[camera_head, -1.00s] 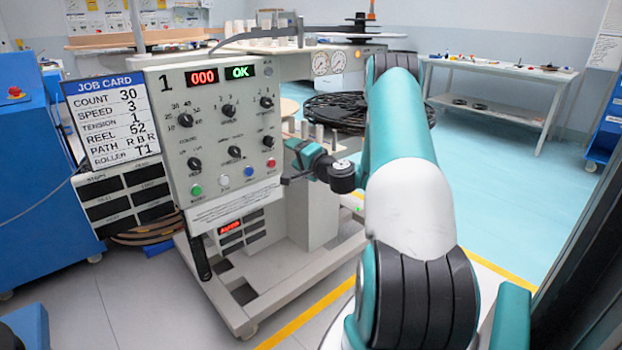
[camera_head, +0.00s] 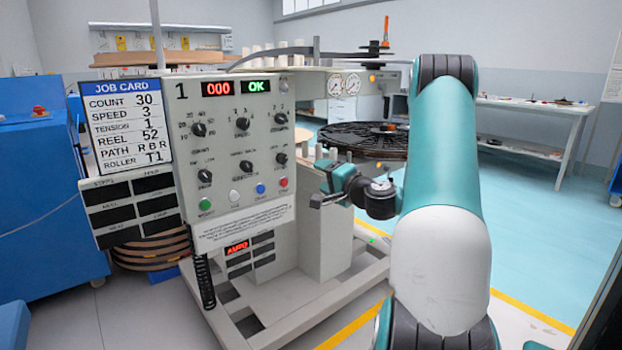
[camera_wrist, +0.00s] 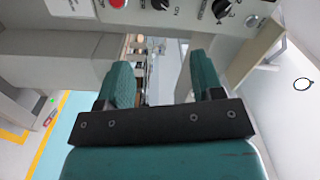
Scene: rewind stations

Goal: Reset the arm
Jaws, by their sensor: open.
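My gripper (camera_head: 318,192) is open and empty, just right of the lower part of the station's control panel (camera_head: 215,165). In the wrist view my gripper (camera_wrist: 160,80) shows its two teal fingers apart, with the panel's lower edge beyond them and a red button (camera_wrist: 117,3) at the top. My arm (camera_head: 440,170) rises at the right and folds back toward the panel. The panel carries several black knobs, a row of green, white, blue and red buttons, and displays reading 000 and OK.
A job card (camera_head: 125,125) hangs left of the panel. A black reel (camera_head: 362,140) lies flat behind my gripper. A blue cabinet (camera_head: 40,200) stands at left, and a white workbench (camera_head: 535,108) at back right. The blue floor (camera_head: 530,230) at right is clear.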

